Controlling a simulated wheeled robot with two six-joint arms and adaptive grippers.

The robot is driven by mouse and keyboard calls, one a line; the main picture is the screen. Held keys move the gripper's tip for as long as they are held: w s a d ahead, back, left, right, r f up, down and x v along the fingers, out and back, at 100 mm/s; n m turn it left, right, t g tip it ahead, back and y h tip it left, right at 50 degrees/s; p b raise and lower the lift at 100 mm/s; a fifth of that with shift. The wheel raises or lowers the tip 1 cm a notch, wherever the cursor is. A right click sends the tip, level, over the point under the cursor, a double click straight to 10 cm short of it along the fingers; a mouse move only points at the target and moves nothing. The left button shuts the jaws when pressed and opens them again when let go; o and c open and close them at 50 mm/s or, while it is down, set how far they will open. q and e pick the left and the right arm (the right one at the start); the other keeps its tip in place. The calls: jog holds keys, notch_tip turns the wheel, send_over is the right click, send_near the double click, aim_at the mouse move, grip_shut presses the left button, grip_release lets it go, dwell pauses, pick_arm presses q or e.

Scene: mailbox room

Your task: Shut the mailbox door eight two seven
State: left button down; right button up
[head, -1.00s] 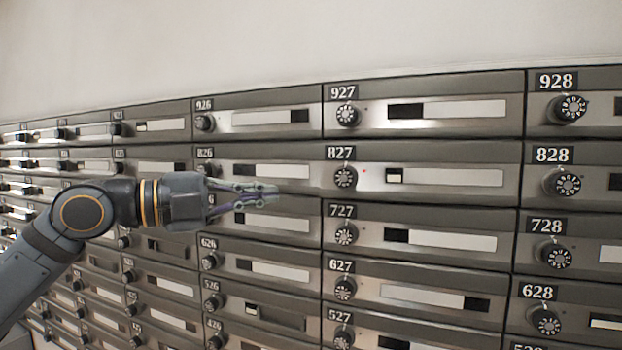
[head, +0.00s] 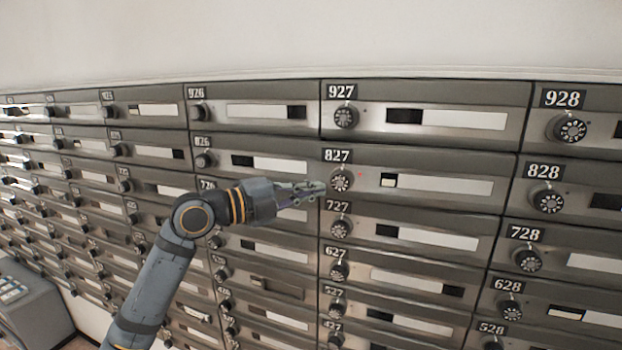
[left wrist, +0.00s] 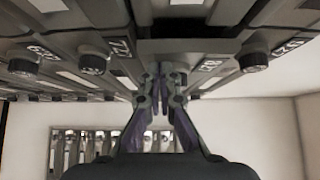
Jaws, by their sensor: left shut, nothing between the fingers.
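The door of mailbox 827 (head: 440,187) is a grey metal front with a round dial, a small red dot and a pale label strip. It looks about flush with its neighbours in the head view; I cannot tell whether a small gap remains. My left gripper (head: 318,190) is shut and empty, its tips at the door's left edge beside the dial. I cannot tell whether they touch it. In the left wrist view the shut fingers (left wrist: 160,90) point at the mailbox wall near the 827 label (left wrist: 208,65). My right gripper is out of view.
Rows of similar mailboxes fill the wall, with 927 (head: 450,119) above and 727 (head: 430,238) below. Their dials stick out. A grey machine (head: 30,305) stands at the lower left. Bare wall (head: 300,35) lies above the boxes.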

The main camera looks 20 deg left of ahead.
pick_arm(q)
jog(key=shift+w, duration=0.1)
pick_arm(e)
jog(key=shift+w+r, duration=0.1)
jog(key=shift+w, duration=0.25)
pick_arm(q)
jog(key=w, duration=0.1)
jog(key=w+m+g+h, duration=0.1)
jog(key=w, duration=0.1)
jog(key=shift+w+a+r+b, duration=0.15)
jog(key=shift+w+a+b, duration=0.1)
jog(key=shift+a+b, duration=0.15)
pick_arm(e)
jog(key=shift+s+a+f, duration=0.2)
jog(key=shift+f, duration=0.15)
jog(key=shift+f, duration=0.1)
